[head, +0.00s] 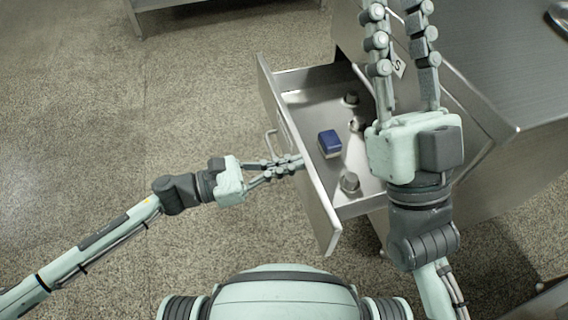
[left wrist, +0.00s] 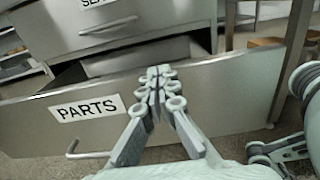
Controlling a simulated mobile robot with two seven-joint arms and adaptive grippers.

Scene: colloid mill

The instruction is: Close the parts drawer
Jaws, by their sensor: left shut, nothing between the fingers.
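The parts drawer (head: 324,218) stands pulled out of the metal cabinet in the head view, its inside showing. Its front with the PARTS label (left wrist: 87,107) fills the middle of the left wrist view. Its bar handle (head: 271,143) also shows low at the left in the left wrist view (left wrist: 88,154). My left gripper (head: 298,162) is shut and empty, its fingertips at the drawer front, to one side of the handle. I cannot tell whether they touch it. My right gripper (head: 398,8) has its fingers apart, above the cabinet side and partly covering the drawer.
A blue box (head: 330,143) and several small grey metal parts (head: 349,181) lie in the drawer. The cabinet top (head: 490,65) is at the upper right. A shut upper drawer (left wrist: 110,30) sits above the parts drawer. The speckled floor (head: 150,110) at the left is clear.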

